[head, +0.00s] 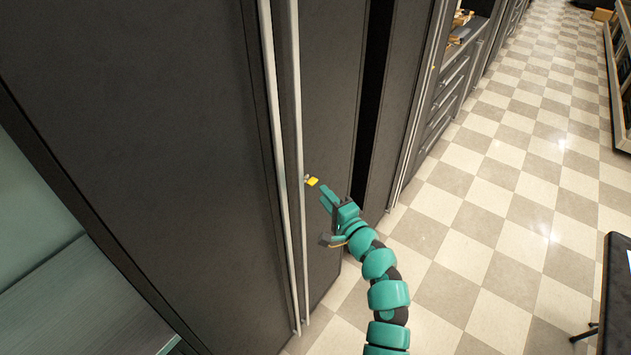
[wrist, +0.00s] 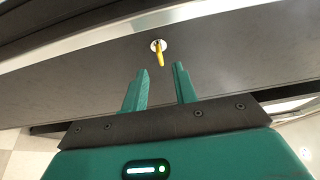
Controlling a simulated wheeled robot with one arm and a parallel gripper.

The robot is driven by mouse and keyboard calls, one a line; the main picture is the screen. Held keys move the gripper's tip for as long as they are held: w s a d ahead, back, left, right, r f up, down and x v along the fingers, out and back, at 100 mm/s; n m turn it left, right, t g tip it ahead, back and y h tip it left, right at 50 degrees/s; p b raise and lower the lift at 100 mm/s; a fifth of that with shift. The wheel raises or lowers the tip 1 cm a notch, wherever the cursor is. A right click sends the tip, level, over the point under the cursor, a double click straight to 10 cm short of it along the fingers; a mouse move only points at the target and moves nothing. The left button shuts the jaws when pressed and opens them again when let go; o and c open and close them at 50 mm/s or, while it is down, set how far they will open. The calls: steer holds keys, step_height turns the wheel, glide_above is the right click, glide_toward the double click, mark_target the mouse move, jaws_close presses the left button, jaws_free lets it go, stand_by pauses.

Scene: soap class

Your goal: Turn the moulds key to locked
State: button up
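A yellow key (head: 312,181) sits in a round silver lock on a dark cabinet door. In the wrist view the key (wrist: 159,58) hangs from the lock (wrist: 158,45), just beyond my fingertips and roughly between their lines. My gripper (head: 326,218) is teal, in front of the door, below and close to the key. In the wrist view my gripper (wrist: 161,70) is open, with a clear gap between the fingers and nothing in it. The fingers look apart from the key. I cannot tell from the key's angle whether the lock is locked.
Two long vertical handles (head: 291,150) run down the dark doors (head: 170,120), beside the key. A dark gap stands right of the key's door. Drawers (head: 447,90) line the cabinets further back. The checkered floor (head: 480,200) at right is clear, with a dark table (head: 618,280) at the right edge.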

steer(key=shift+p+x, duration=0.65)
steer(key=shift+x, duration=2.35)
steer(key=shift+c, duration=0.2)
steer(key=shift+s, duration=0.1)
jaws_close()
